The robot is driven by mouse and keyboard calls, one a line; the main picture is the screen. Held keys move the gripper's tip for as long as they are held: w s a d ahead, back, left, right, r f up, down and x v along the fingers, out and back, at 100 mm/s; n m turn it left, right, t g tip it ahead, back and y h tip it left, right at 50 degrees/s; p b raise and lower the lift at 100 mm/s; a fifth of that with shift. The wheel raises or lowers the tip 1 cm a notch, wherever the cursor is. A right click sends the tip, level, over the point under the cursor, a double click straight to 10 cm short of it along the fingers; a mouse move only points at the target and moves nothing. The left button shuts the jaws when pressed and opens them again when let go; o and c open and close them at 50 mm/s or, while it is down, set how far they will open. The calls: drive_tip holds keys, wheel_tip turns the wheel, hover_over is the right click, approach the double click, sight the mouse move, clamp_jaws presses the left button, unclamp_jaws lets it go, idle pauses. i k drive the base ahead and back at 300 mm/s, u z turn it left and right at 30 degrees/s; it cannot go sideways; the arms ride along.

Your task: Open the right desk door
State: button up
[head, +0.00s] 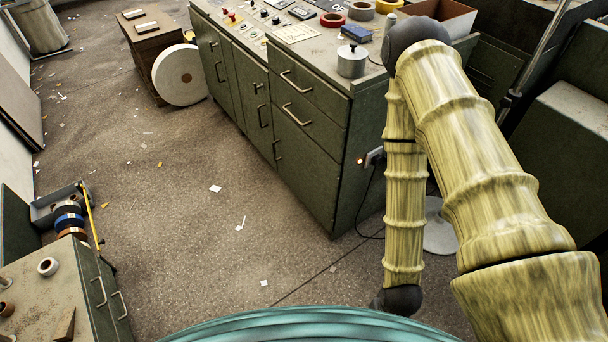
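The green metal desk (357,150) stands at the upper centre, its front facing down-left. Its right end has a drawer (318,96) with a bar handle. Narrower fronts with handles, including a tall one (247,95), lie further left. All fronts look closed. I cannot tell for sure which front is the right desk door. My arm bends over the desk's right end and down to a dark joint; my gripper is not in view.
On the desktop are a metal pot (351,61), a blue box (356,33) and tape rolls. A cable hangs at the desk's right side. A small cabinet (45,290) stands at lower left, a white roll (179,75) at the back. The floor before the desk is clear except paper scraps.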

sight(313, 174)
drive_tip(key=k, duration=0.6)
drive_tip(key=u, duration=0.65)
drive_tip(key=i, duration=1.45)
drive_tip(key=z, duration=0.85)
